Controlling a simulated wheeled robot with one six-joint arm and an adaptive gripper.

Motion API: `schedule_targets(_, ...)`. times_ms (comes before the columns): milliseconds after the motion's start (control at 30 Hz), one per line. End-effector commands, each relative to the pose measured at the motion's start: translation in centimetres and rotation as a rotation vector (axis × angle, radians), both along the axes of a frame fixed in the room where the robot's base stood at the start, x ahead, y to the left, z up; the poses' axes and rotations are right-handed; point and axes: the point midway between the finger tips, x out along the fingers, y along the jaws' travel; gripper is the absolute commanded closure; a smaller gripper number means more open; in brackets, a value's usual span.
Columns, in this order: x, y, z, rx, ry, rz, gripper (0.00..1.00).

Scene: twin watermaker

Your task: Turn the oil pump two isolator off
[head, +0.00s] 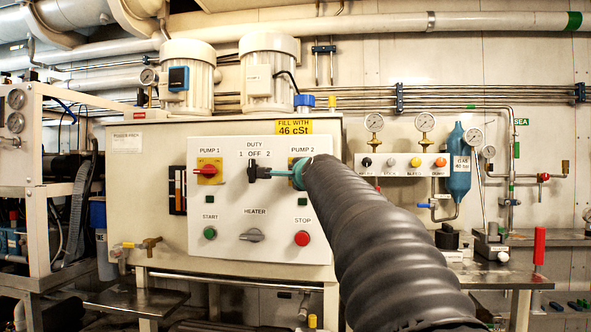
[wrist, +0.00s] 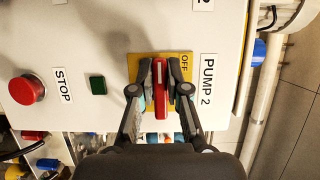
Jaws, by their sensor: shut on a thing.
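The pump two isolator has a red handle (wrist: 160,112) on a yellow plate (wrist: 134,68), beside the "PUMP 2" label (wrist: 208,80) in the wrist view. My gripper (wrist: 161,73) is shut on this handle, one dark finger on each long side. The handle lies upright in the wrist picture, which is turned a quarter, so it lies level across the panel. "OFF" is printed on the plate's upper right there; the handle does not point straight at it. In the head view my dark sleeved arm hides the handle, and only part of the yellow plate (head: 291,161) shows.
The white control panel (head: 220,238) also carries the pump one isolator (head: 208,170), a black duty switch (head: 253,169), a green start button (head: 209,233), a heater knob (head: 252,235) and a red stop button (head: 302,238). Gauges and a blue gas cylinder (head: 459,165) stand to the right.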

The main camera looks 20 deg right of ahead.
Motion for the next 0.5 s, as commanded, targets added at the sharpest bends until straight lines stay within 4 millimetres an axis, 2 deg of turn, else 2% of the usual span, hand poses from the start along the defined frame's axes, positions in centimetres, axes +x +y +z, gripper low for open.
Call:
schedule_targets(367,0.0,0.0,-0.01,-0.007,0.004,0.0,1.0)
schedule_targets(400,0.0,0.0,-0.01,-0.006,0.003,0.0,0.83)
schedule_targets(500,0.0,0.0,-0.02,-0.006,0.003,0.0,0.6)
